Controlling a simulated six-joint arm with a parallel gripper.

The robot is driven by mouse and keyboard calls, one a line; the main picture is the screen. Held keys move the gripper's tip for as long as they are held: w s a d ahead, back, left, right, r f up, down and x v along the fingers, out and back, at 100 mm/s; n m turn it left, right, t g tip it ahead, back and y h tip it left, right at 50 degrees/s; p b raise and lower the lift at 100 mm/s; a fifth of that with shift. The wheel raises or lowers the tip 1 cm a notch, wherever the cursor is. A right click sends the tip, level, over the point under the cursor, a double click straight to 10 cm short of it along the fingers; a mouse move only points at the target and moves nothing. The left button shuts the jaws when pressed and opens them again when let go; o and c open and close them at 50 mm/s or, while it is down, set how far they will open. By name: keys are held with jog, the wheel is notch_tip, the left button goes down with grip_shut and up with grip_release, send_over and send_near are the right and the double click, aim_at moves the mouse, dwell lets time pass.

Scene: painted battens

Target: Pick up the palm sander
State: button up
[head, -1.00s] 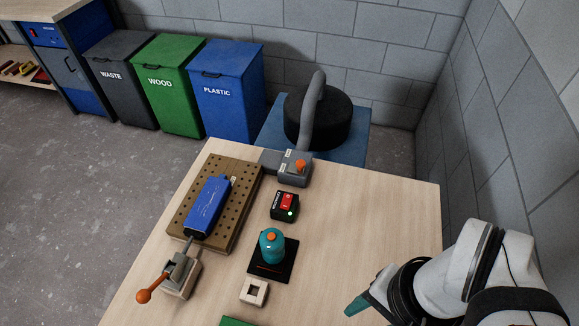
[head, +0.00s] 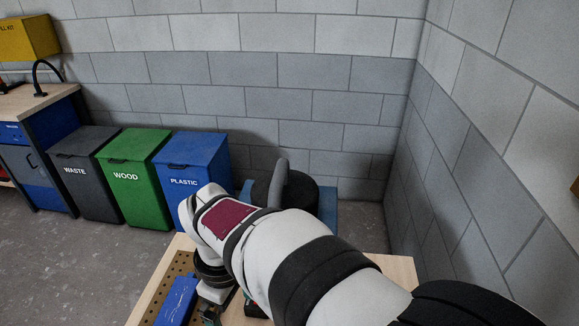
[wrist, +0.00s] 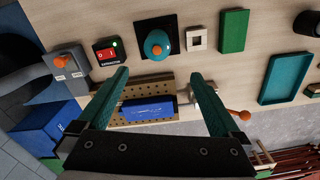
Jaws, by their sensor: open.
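The palm sander (wrist: 158,45), a rounded teal body with an orange top, sits on a black square pad (wrist: 143,26) on the table in the wrist view. My arm hides it in the head view. My gripper (wrist: 158,68) is open and empty, its two teal fingers spread wide. In the wrist view the sander appears just beyond the fingertips, roughly centred between them. I cannot tell the height gap.
A blue block (wrist: 148,108) lies on a perforated board (wrist: 160,88), beside an orange-handled clamp (wrist: 238,114). A red switch box (wrist: 107,51), a pale square block (wrist: 197,38), a green block (wrist: 233,31) and a teal tray (wrist: 285,78) stand around the sander.

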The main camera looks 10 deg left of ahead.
jog(key=f, duration=1)
jog(key=d+f, duration=0.1)
jog(key=f, duration=0.3)
jog(key=shift+w+f, duration=0.25)
jog(key=shift+f, duration=0.15)
jog(key=shift+a, duration=0.1)
grip_shut()
